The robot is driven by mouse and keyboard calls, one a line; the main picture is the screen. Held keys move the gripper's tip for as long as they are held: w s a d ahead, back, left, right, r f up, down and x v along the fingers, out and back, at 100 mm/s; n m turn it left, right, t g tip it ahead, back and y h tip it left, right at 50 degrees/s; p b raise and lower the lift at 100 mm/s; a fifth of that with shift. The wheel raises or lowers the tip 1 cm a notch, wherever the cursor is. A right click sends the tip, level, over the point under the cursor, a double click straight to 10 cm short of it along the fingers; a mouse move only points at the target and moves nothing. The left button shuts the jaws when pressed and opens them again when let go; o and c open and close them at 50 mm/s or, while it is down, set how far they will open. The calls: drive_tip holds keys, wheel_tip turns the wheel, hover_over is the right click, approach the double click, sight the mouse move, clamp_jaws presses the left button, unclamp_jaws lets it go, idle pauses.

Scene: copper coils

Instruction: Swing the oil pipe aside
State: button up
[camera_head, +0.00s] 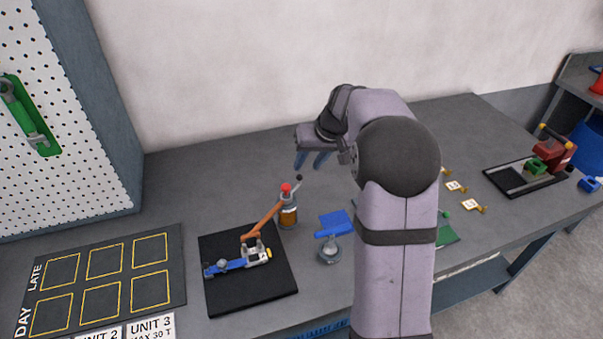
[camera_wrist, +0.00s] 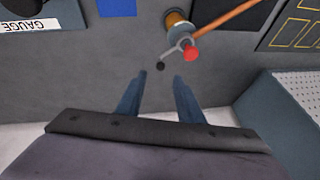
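The copper-coloured oil pipe (camera_head: 262,223) slants from a fixture on a black mat (camera_head: 222,292) up to an amber oil bottle (camera_head: 288,215) with a red knob (camera_head: 286,188). A thin grey arm with a small black ball (camera_head: 299,178) sticks out at the pipe's upper end. The wrist view shows the pipe (camera_wrist: 225,18), the red knob (camera_wrist: 191,53) and the black ball (camera_wrist: 160,66). My gripper (camera_head: 311,161) is open and empty, its blue fingers apart above and behind the bottle. In the wrist view, the ball appears near the gap between the fingertips (camera_wrist: 160,77).
A marked board (camera_head: 175,265) lies at left beside a pegboard (camera_head: 70,110). My arm hides part of the right side. The back wall is close behind my gripper.

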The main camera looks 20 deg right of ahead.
sight(301, 176)
drive_tip(key=shift+p+x, duration=1.25)
drive_tip(key=shift+x, duration=2.4)
clamp_jaws()
